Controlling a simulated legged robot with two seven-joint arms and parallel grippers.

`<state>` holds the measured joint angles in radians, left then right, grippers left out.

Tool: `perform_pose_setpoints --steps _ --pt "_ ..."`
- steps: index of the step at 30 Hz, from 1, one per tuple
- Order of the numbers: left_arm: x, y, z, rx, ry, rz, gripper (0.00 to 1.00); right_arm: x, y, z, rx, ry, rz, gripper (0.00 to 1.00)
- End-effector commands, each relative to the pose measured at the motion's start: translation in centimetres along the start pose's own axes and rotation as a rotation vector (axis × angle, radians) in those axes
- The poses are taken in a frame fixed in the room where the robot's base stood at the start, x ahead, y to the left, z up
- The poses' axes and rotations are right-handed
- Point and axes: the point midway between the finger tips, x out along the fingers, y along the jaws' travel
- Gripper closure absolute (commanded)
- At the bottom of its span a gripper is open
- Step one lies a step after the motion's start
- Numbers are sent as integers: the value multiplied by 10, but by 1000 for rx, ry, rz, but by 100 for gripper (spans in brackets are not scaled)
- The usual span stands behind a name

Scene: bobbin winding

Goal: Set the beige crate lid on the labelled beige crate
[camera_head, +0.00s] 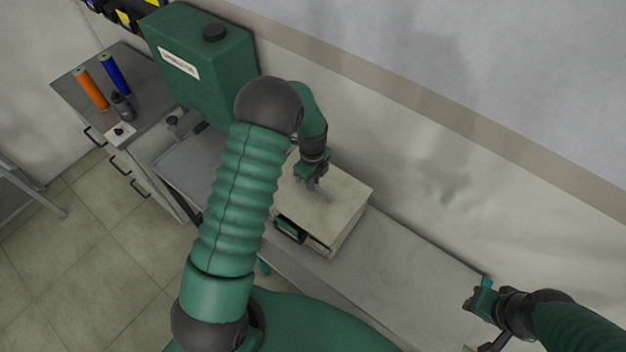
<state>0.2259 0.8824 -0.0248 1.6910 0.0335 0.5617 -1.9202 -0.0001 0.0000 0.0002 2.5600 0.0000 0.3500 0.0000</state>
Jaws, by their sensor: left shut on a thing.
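The beige crate lid (345,193) is level on or just over the beige crate (345,237) on the bench. I cannot tell whether a gap is left between them. My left gripper (320,191) points down at the middle of the lid and is shut on it; the grip itself is small in view. My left arm hides the left part of the lid and crate. The crate's front has a dark opening with something green in it, and a pale patch that may be the label. My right gripper (474,302) is at the bench's right end, apart from the crate; its jaws are unclear.
A green machine box (205,60) with a white label stands behind left. An orange spool (91,88), a blue spool (115,75) and a dark bottle (122,106) stand on a grey cabinet. The bench (415,265) right of the crate is clear; a wall runs behind it.

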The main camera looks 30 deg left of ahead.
Motion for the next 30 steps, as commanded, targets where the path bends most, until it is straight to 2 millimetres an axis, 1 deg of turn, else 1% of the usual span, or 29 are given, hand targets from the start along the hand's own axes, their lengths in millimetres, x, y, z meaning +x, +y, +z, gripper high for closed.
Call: perform_pose_setpoints --steps 1,18,30 --pt "4 0 0 0 0 -1 100 4 0 1 0 0 0 67" --pt "33 0 3 0 1 -1 100 24 0 6 0 0 0 67" --pt "39 3 3 0 4 10 100 26 0 6 0 0 0 67"
